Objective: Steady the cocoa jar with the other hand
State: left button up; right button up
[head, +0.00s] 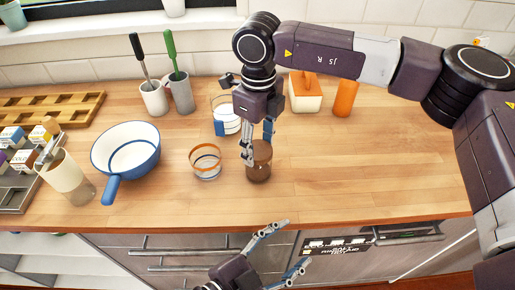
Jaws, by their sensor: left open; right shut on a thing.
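The cocoa jar (260,172) is a small, dark brown jar standing on the wooden counter near its front edge, in the middle of the head view. My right gripper (256,152), on the arm reaching in from the right, points down and is shut on the jar's upper part, partly hiding it. My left gripper (297,243) is open and empty at the bottom of the view, in front of the counter edge and the drawer fronts. It is apart from the jar.
A glass bowl with an orange rim (205,162) stands just left of the jar. A blue-handled glass jug (225,118) is behind. A white pan (126,150) stands further left. An orange-lidded box (305,96) and orange cylinder (345,98) are behind. The counter right of the jar is clear.

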aim_at(257, 169)
pick_arm(q)
jog(key=w+a+r+n+t+y, duration=0.1)
jog(key=w+a+n, duration=0.1)
jog(key=w+a, duration=0.1)
jog(key=w+a+r+n+y, duration=0.1)
jog(key=w+a+r+n, duration=0.1)
jog(key=w+a+n, duration=0.1)
jog(key=w+a+r+n+t+y, duration=0.1)
jog(key=w+a+r+n, duration=0.1)
jog(key=w+a, duration=0.3)
jog(key=shift+w+a+r+n+t+y, duration=0.3)
jog(key=shift+w+n, duration=0.1)
jog(key=shift+n, duration=0.2)
jog(key=shift+w+d+f, duration=0.25)
jog(key=shift+w, duration=0.3)
jog(key=x, duration=0.9)
jog(key=shift+d, duration=0.1)
jog(key=c, duration=0.9)
pick_arm(e)
jog(key=shift+w, duration=0.1)
pick_arm(q)
jog(key=shift+o, duration=0.2)
jog(key=shift+c, duration=0.8)
jog(key=shift+f, duration=0.25)
